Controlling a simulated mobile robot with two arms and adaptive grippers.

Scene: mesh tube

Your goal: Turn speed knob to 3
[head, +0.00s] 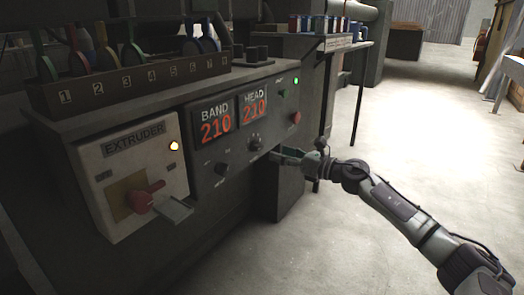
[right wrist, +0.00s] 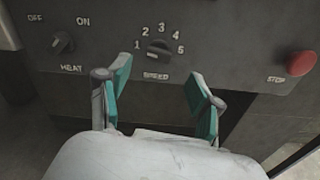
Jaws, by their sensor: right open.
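The speed knob (head: 255,142) is a small dark dial on the front of the grey control panel, below the red number displays. In the right wrist view the speed knob (right wrist: 158,49) sits above the "SPEED" label, with numbers 1 to 5 around it. I cannot clearly tell which number it points to. My right gripper (head: 285,155) is just right of and below the knob in the head view. In the right wrist view my right gripper (right wrist: 158,88) is open and empty, its green-padded fingers below and either side of the knob, apparently not touching it. My left gripper is not in view.
The heat knob (right wrist: 62,43) is left of the speed knob, and the red stop button (right wrist: 300,63) is to the right. The extruder box (head: 137,175) has a red switch handle (head: 145,197). A numbered rack (head: 130,84) stands above. Open floor (head: 430,120) lies right.

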